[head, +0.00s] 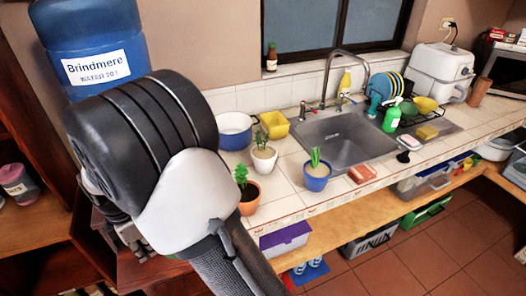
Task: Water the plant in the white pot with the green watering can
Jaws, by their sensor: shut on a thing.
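The white pot (264,160) stands on the tiled counter, left of the sink, with a small green plant (262,138) upright in it. My gripper (125,232) shows only in part at the lower left, behind my own arm, left of the pots and apart from them. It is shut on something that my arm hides. I cannot make out a green watering can anywhere in view.
A terracotta pot (249,203) and a blue pot (317,178), both planted, stand near the white pot. A blue-white basin (234,132) and yellow container (274,124) are behind it. The sink (345,150) and green bottle (391,120) are right. A large water jug (92,40) stands left.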

